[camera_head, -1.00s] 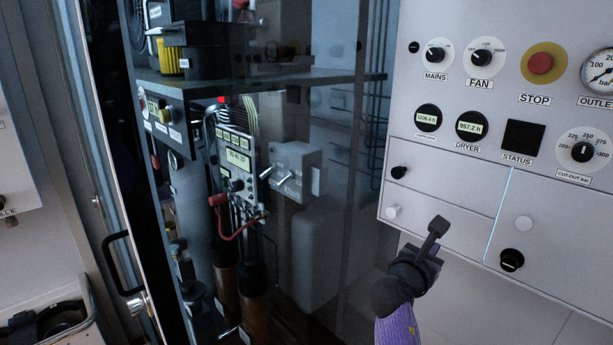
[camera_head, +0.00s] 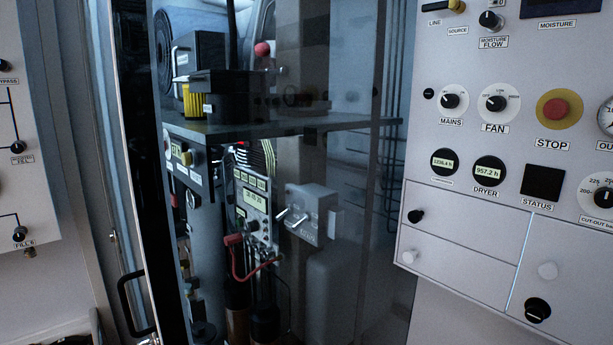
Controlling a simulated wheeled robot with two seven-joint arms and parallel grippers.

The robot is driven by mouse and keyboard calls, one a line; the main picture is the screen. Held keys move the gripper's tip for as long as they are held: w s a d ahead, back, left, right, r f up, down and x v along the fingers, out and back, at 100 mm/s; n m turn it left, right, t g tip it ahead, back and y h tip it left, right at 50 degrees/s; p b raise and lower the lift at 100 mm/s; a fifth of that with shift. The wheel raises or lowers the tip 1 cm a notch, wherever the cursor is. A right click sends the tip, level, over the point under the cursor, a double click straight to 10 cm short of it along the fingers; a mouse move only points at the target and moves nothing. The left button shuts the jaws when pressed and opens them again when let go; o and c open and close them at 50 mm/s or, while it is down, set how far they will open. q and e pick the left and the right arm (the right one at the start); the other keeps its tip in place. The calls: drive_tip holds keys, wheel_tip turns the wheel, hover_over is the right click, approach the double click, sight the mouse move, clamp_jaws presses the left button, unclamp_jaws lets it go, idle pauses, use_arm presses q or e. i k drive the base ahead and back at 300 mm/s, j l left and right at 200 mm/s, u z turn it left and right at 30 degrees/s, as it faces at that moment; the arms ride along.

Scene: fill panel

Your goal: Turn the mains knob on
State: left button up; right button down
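The mains knob (camera_head: 450,100) is a black knob on a white round dial on the pale panel, right of the glass cabinet. The MAINS label sits just below it. Its pointer is too small to read surely. Neither of my grippers shows in the head view now, and nothing touches the knob.
The fan knob (camera_head: 497,103) is just right of the mains knob, then the red stop button (camera_head: 555,108) on yellow. Gauges and the dark status window (camera_head: 543,181) are below. A glass-fronted cabinet (camera_head: 345,230) with a black handle (camera_head: 133,305) stands left. Space before the panel looks clear.

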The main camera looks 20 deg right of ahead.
sight(447, 101)
drive_tip(key=k+j+z, duration=0.1)
drive_tip(key=z, duration=1.1)
